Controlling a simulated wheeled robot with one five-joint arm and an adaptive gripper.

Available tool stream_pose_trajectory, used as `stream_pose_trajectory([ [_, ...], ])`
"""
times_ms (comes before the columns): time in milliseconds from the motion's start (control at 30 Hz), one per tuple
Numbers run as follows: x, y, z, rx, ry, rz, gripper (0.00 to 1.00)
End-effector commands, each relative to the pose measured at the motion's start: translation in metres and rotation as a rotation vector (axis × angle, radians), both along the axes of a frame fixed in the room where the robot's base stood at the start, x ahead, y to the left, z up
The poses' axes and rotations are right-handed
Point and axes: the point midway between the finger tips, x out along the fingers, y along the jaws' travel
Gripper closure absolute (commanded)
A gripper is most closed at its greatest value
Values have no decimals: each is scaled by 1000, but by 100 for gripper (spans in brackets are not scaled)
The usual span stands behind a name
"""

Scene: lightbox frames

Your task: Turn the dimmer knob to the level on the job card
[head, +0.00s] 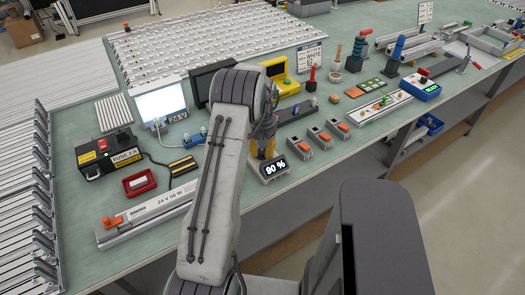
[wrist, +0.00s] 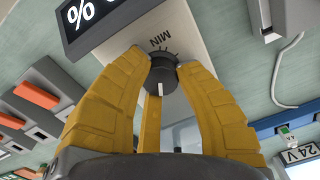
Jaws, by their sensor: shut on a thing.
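The dimmer knob (wrist: 162,74) is dark with a white pointer line, on a pale plate with tick marks and the label MIN. My gripper (wrist: 163,68) has its yellow fingers around the knob, shut on it. In the head view my arm mostly hides the gripper and hides the knob. The dimmer's display (head: 274,168) reads 90 %; the wrist view shows only part of it (wrist: 95,14). A card (head: 310,57) stands behind the yellow case; I make out WHITE on it, but its other lines are too small to read surely.
A lit light panel (head: 160,103) stands left of my arm. Several small units with orange switches (head: 320,137) sit right of the dimmer. A black power unit (head: 106,153) and a red tray (head: 138,183) lie at left. The bench edge runs close in front of the dimmer.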

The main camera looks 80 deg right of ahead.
Motion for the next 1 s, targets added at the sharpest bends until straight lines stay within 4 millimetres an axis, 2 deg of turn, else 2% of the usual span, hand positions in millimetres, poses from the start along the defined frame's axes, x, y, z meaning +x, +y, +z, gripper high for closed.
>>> stream_pose_trajectory([
  [33,1,-1,-1,-4,0,2,100],
  [67,1,-1,-1,-4,0,2,68],
  [200,1,-1,-1,-3,0,1,57],
  [567,0,-1,6,-4,1,-1,57],
  [667,0,-1,17,-4,0,-1,57],
  [1000,1,-2,74,-7,0,0,57],
])
